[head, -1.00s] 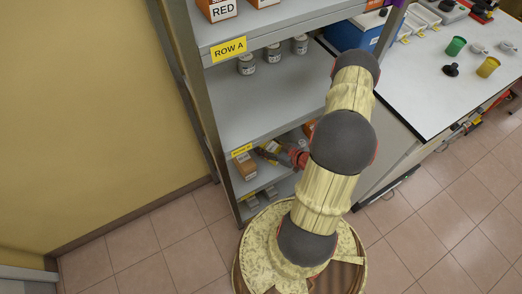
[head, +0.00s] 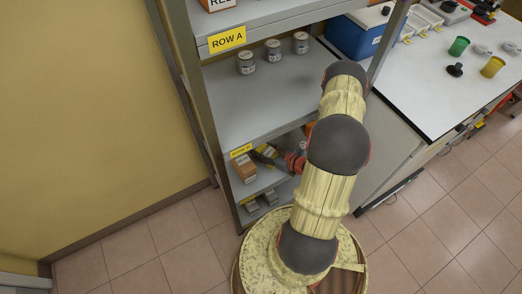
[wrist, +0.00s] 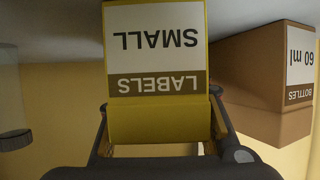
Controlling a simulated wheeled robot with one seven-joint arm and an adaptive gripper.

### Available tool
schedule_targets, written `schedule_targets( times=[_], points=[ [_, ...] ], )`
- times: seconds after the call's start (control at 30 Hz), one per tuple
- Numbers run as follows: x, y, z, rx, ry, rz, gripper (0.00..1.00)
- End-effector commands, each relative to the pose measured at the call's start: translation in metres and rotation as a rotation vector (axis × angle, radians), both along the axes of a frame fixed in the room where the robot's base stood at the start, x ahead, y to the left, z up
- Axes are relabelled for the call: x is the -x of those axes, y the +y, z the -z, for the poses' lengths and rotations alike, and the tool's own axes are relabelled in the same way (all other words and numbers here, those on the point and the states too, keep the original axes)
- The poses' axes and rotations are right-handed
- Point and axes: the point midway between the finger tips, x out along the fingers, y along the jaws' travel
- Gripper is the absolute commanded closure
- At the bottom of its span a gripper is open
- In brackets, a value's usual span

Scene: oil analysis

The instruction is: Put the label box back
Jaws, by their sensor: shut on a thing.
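The label box (wrist: 155,125) is yellow with a white and brown label reading "LABELS SMALL", upside down in the wrist view. My gripper (wrist: 160,112) is shut on it, one finger at each side. In the head view my gripper (head: 268,154) reaches into a lower level of the shelf unit, and the label box (head: 269,150) shows only as a small yellow patch between dark fingers.
A brown "BOTTLES 60 ml" box (wrist: 262,75) stands close beside the label box; it also shows in the head view (head: 244,168). A clear container (wrist: 12,105) is on the other side. Shelf posts and the shelf (head: 255,105) above confine my arm.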

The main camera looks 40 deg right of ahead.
Motion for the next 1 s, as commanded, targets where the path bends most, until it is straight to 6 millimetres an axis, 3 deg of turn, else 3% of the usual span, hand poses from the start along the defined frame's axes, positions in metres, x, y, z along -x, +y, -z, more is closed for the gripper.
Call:
schedule_targets(
  times=[0.03,0.07,0.33,0.73,1.0],
  points=[
    [0.000,0.000,0.003,0.000,0.000,0.000,0.85],
    [0.000,0.000,0.002,-0.001,0.000,0.000,0.56],
    [0.000,0.000,0.002,-0.001,0.000,0.000,0.40],
    [0.000,0.000,-0.003,0.000,0.000,0.000,0.39],
    [0.035,-0.007,-0.019,-0.002,0.000,0.006,0.39]
  ],
)
